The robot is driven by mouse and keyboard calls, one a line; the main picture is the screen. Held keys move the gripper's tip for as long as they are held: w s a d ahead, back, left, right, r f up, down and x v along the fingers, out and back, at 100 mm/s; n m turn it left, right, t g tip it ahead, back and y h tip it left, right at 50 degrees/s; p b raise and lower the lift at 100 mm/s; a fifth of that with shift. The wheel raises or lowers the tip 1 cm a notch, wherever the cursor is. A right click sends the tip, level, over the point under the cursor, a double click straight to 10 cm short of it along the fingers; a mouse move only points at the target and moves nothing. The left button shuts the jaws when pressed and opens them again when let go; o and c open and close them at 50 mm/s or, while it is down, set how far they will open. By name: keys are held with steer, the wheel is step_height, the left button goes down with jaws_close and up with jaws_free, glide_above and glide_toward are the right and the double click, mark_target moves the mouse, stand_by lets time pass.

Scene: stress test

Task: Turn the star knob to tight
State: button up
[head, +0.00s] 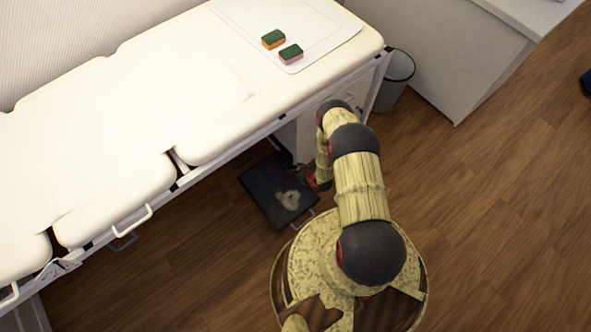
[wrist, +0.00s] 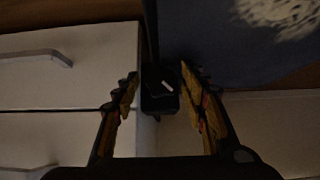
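The knob (wrist: 160,92) is a small black piece with a short pale mark on its face, in the middle of the wrist view. Its star shape and any tight marking cannot be made out in the dim light. My gripper (wrist: 160,82) is open, with one finger on each side of the knob. The fingertips look apart from it, though contact is hard to judge. In the head view my arm reaches down beside the bed, and the knob and fingertips cannot be made out there.
A dark panel (head: 261,196) with a pale patch lies low beside the bed (head: 130,110). White drawer fronts with handles (wrist: 38,56) show in the wrist view. Two sponges (head: 274,40) lie on a white mat (head: 335,25). A bin (head: 396,75) stands right; floor there is clear.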

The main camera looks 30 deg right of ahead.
steer(key=c, duration=0.9)
steer(key=shift+d+m+y, duration=0.2)
steer(key=shift+m+y, duration=0.4)
steer(key=shift+y, duration=0.5)
steer(key=shift+f+m+y, duration=0.1)
steer(key=shift+m+y, duration=0.5)
steer(key=shift+y, duration=0.5)
steer(key=shift+g, duration=0.3)
steer(key=o, duration=1.1)
steer(key=shift+o, duration=0.2)
